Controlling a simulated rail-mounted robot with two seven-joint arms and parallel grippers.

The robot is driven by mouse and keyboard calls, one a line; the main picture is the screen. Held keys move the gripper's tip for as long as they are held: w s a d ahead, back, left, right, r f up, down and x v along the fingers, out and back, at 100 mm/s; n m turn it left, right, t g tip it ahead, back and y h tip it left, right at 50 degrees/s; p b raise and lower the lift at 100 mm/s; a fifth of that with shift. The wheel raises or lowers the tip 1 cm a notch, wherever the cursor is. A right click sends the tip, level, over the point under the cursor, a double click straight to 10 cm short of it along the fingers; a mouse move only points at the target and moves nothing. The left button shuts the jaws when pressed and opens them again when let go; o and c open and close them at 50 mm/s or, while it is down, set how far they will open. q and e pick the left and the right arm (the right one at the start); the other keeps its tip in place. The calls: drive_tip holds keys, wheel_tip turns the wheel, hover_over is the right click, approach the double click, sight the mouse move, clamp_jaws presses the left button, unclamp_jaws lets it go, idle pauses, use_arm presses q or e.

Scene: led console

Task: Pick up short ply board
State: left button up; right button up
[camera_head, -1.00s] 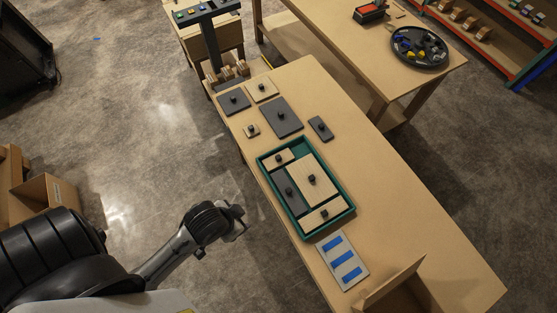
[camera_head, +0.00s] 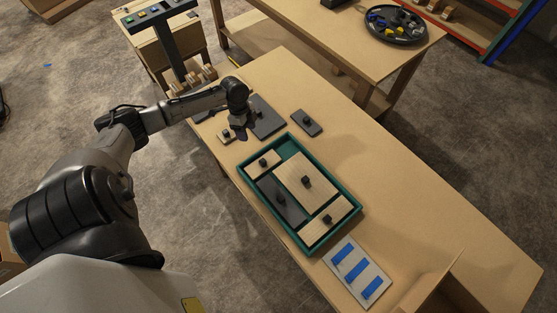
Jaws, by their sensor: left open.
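A small square ply board (camera_head: 225,136) with a black knob lies loose on the table, left of the green tray. My left gripper (camera_head: 241,134) is open and empty, pointing down just right of this board's knob, over the edge of a large dark board (camera_head: 268,118). I cannot tell its exact height. In the green tray (camera_head: 357,188) lie a small ply board (camera_head: 257,167), a large ply board (camera_head: 300,172), another ply board (camera_head: 315,232) and a dark board (camera_head: 275,205), each with a black knob. My right gripper is not in view.
A small dark board (camera_head: 307,123) lies behind the tray. A post with coloured buttons (camera_head: 160,14) stands at the back left. The table's right side is clear.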

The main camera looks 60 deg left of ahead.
sight(263, 161)
use_arm(q)
drive_tip(key=d+f+m, duration=0.2)
drive_tip(key=f, duration=0.2)
drive_tip(key=d+f+m+h, duration=0.1)
drive_tip(key=d+f+m, duration=0.1)
drive_tip(key=d+f, duration=0.1)
drive_tip(key=w+d+f+m, duration=0.1)
drive_tip(key=d+f+m, duration=0.1)
drive_tip(key=f, duration=0.3)
drive_tip(key=shift+d+f+m+t+h, duration=0.15)
drive_tip(key=shift+f+m+t+h, duration=0.15)
idle(0.3)
drive_tip(key=shift+c, duration=0.4)
drive_tip(key=c, duration=0.9)
drive_tip(key=shift+c, duration=0.3)
drive_tip(key=shift+r, duration=0.15)
